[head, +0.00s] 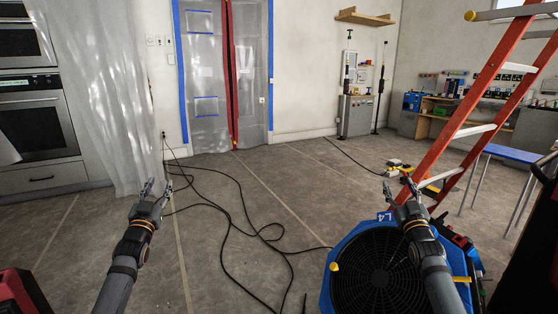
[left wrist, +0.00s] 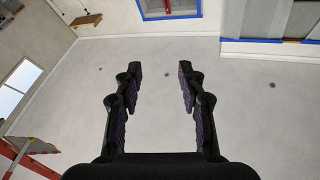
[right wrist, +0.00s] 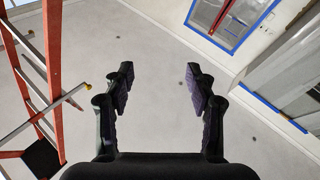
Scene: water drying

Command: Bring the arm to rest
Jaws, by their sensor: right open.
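My left gripper (head: 152,190) is held up in front of the floor at the left of the head view. Its two fingers stand apart with nothing between them in the left wrist view (left wrist: 159,88). Neither gripper touches anything that I can see.
A blue fan (head: 345,262) marked L4 stands below my right arm. A red ladder (head: 467,105) and a blue-topped table (head: 512,153) stand at the right. Black cables (head: 232,218) lie on the floor. An oven (head: 35,125) is at the left. The middle floor is otherwise open.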

